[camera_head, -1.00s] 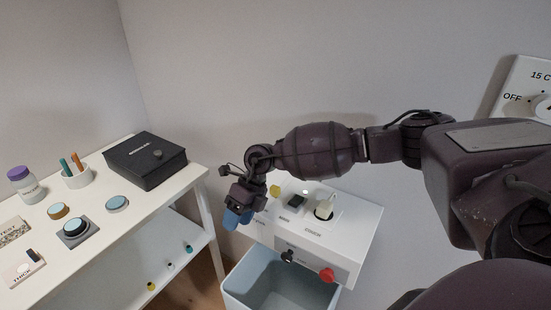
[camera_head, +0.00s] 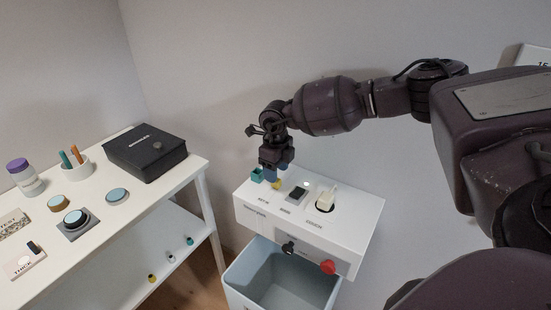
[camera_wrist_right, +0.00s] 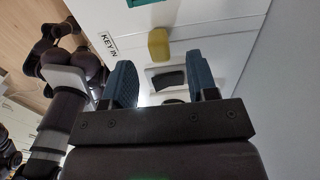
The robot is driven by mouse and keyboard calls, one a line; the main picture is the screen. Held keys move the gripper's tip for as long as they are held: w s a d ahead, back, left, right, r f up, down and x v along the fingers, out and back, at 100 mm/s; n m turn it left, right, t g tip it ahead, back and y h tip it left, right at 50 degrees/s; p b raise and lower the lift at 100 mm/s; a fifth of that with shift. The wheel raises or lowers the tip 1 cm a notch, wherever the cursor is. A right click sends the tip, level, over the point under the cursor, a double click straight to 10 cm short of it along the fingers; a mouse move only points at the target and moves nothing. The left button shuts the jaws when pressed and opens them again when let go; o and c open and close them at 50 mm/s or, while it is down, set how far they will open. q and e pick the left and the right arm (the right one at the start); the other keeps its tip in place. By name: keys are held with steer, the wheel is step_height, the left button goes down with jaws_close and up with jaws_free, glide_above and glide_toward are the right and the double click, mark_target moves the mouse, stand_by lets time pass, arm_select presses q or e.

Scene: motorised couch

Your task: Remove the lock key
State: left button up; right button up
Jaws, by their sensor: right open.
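My right gripper (camera_head: 275,170) is open and empty, with blue fingertips pointing down just above the back left of a white control box (camera_head: 360,212). A teal block (camera_head: 256,175) stands at the box's left corner, left of the fingers; it also shows at the top edge of the right wrist view (camera_wrist_right: 122,14), beside a "KEY IN" label. A small yellow piece (camera_head: 276,184) is just below the fingers; in the right wrist view it (camera_wrist_right: 159,43) lies beyond and between the open fingers (camera_wrist_right: 163,80). I cannot tell for certain which piece is the lock key. My left gripper is out of view.
A blue-grey bin (camera_head: 262,281) is below. A white shelf table (camera_head: 110,228) stands at left.

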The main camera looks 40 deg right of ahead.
mark_target(276, 187)
steer(key=shift+f+b, duration=0.3)
steer(key=shift+f, duration=1.95)
steer(key=shift+c, duration=0.3)
steer(key=shift+r, duration=0.1)
jaws_close()
